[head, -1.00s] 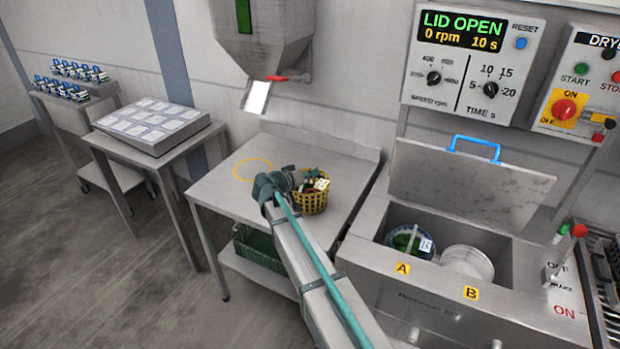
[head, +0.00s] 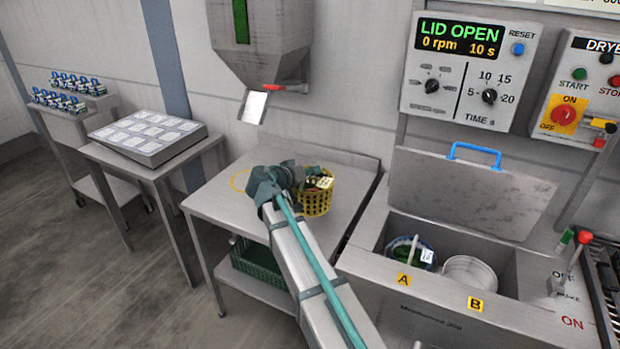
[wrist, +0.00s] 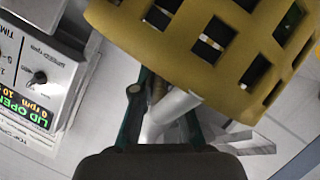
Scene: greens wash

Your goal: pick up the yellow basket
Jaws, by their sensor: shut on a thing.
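The yellow basket (head: 318,203) is an openwork basket over the right part of the steel table, with dark green and pale things inside. My gripper (head: 284,183) is at its left side, shut on it; my arm hides part of that side. In the wrist view the basket's lattice wall (wrist: 205,45) fills the top, just beyond the dark fingers of my gripper (wrist: 163,105). The exact grip point is hard to see. I cannot tell whether the basket's bottom touches the table.
The steel table (head: 215,207) has a yellow ring mark, partly hidden by my gripper. A hopper (head: 262,45) with a chute hangs above. The open-lidded washer (head: 470,195) with pots A and B stands right. A green crate (head: 258,262) is on the lower shelf. A tray table (head: 150,135) stands left.

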